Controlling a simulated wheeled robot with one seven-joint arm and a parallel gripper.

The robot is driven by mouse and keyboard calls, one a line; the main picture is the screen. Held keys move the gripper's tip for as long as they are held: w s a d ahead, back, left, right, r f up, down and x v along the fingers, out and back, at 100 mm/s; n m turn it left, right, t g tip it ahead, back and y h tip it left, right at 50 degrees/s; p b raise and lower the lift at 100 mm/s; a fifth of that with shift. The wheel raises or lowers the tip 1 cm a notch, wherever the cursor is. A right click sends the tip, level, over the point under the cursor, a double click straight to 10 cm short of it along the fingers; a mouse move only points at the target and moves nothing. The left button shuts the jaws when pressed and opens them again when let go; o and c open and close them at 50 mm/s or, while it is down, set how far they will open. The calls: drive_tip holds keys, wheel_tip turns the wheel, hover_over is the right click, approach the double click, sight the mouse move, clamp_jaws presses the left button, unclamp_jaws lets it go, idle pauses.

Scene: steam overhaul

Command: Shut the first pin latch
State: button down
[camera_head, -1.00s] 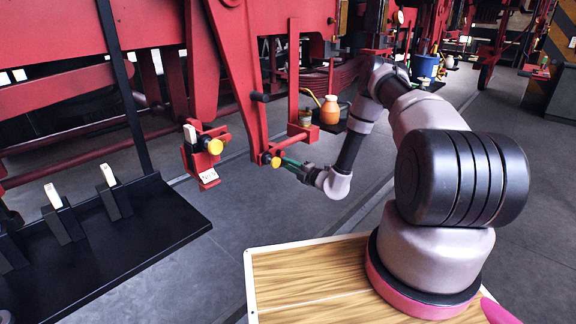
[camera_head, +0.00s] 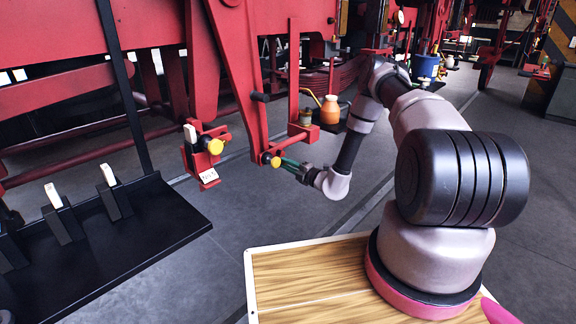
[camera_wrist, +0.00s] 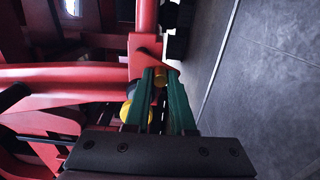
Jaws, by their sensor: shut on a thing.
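My gripper (camera_head: 290,164) is low by the red hanging arm, its green fingers reaching left to the arm's lower end. A round yellow knob (camera_head: 275,161) is at the arm's lower end, beside the fingertips; a yellow knob also shows left of the fingers in the wrist view (camera_wrist: 125,111). A second yellow knob (camera_head: 215,146) is on a red bracket to the left. The fingers partly hide the held piece.
A black shelf (camera_head: 165,222) with upright white-tipped holders is at lower left. A wooden-topped board (camera_head: 300,280) is in front. Grey floor lies open below the gripper.

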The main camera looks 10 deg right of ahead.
drive_tip(key=shift+a+r, duration=0.1)
drive_tip(key=shift+r, duration=0.05)
drive_tip(key=shift+s+a+r, duration=0.25)
drive_tip(key=shift+a+r, duration=0.05)
drive_tip(key=shift+r, duration=0.2)
idle(0.4)
drive_tip(key=shift+s+a+r, duration=0.15)
drive_tip(key=shift+a+r, duration=0.05)
drive_tip(key=shift+r, duration=0.2)
drive_tip(key=shift+a+r, duration=0.1)
drive_tip(key=shift+r, duration=0.45)
idle(0.5)
drive_tip(key=c, duration=0.9)
unclamp_jaws()
drive_tip(key=shift+s, duration=0.15)
